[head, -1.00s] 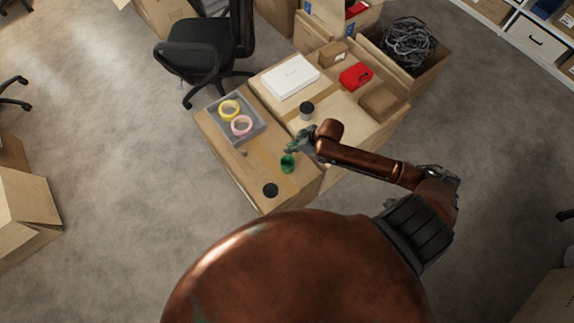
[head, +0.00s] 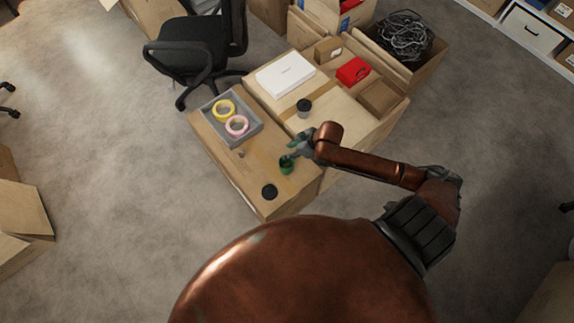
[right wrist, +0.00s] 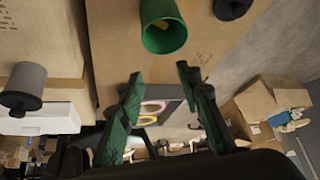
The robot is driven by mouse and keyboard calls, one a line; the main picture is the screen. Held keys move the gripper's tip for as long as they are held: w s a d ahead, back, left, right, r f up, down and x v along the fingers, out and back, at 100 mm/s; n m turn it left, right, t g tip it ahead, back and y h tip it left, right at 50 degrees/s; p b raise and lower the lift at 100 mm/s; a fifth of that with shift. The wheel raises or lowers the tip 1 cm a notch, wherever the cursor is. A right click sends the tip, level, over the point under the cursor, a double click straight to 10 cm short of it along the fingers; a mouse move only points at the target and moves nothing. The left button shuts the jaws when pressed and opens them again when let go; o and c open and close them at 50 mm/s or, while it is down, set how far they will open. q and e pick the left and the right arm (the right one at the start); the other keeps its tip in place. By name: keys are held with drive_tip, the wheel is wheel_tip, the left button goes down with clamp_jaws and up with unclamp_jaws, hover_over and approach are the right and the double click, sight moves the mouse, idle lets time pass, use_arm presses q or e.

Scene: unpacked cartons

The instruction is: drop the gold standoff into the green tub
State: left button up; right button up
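The green tub (head: 286,168) stands on the near carton, and it also shows at the top of the right wrist view (right wrist: 163,38) with its mouth facing the camera. A small gold-coloured piece (right wrist: 161,23) shows inside the tub; it looks like the gold standoff, only partly visible. My right gripper (head: 291,151) is at the tub's rim side in the head view. In the right wrist view its green fingers (right wrist: 158,74) are apart with nothing between them, just short of the tub. My left gripper is not in view.
A grey tray (head: 211,103) with yellow and pink rings shares the carton with a black round piece (head: 270,192) and a small brownish item (head: 241,154). A dark-lidded cup (head: 304,108), white box (head: 285,75) and red box (head: 353,70) stand behind.

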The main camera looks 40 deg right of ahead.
drive_tip(key=v, duration=1.2)
idle(0.4)
